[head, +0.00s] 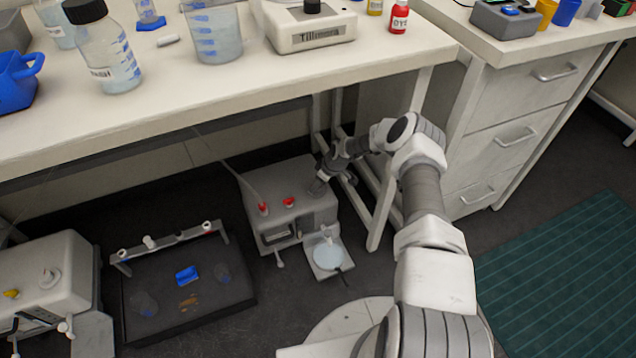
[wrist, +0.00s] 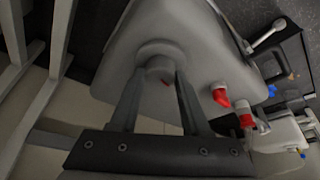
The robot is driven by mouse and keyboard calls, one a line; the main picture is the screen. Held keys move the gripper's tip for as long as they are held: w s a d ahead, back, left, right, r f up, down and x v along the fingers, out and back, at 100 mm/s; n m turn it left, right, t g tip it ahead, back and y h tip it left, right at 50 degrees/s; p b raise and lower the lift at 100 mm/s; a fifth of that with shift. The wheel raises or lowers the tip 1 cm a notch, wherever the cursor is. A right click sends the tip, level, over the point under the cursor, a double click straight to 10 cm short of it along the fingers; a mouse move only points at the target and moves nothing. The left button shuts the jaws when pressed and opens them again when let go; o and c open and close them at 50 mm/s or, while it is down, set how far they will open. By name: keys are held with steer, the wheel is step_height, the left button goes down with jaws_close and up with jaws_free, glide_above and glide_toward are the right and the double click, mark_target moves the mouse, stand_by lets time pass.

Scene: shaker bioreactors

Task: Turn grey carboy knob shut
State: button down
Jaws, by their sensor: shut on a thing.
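The grey carboy (head: 310,209) is a box-shaped vessel on the floor under the bench, with two red caps on top. In the wrist view its grey body (wrist: 118,77) fills the middle. The grey knob (wrist: 158,62) is a short round stub on a wider round collar. My gripper (wrist: 160,80) is shut on the knob, one finger on each side. In the head view my gripper (head: 321,184) reaches the carboy's right end, and the knob is too small and covered to make out.
A dark tray with a rail (head: 172,234) and a second grey vessel (head: 48,275) stand to the left. The bench top (head: 200,90) hangs above the carboy. A white bench leg (head: 385,213) stands close to the right of my gripper. Dark floor lies in front.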

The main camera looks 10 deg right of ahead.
steer(key=m+h, duration=0.1)
steer(key=m, duration=0.3)
steer(key=shift+a+t+p, duration=0.15)
steer(key=shift+t+p, duration=0.25)
steer(key=m+h, duration=0.1)
steer(key=m, duration=0.2)
steer(key=shift+s+a+m+t+h, duration=0.1)
steer(key=shift+m+t+h, duration=0.2)
steer(key=shift+m+h, duration=0.1)
steer(key=m, duration=0.2)
steer(key=m+h+b, duration=0.1)
steer(key=m, duration=0.1)
steer(key=shift+a+h, duration=0.1)
steer(key=shift+h, duration=0.2)
steer(key=shift+m+h, duration=0.6)
steer(key=shift+m, duration=1.2)
steer(key=shift+m+g, duration=0.3)
steer(key=shift+g, duration=0.2)
steer(key=shift+c, duration=1.8)
jaws_free()
steer(key=shift+r, duration=0.15)
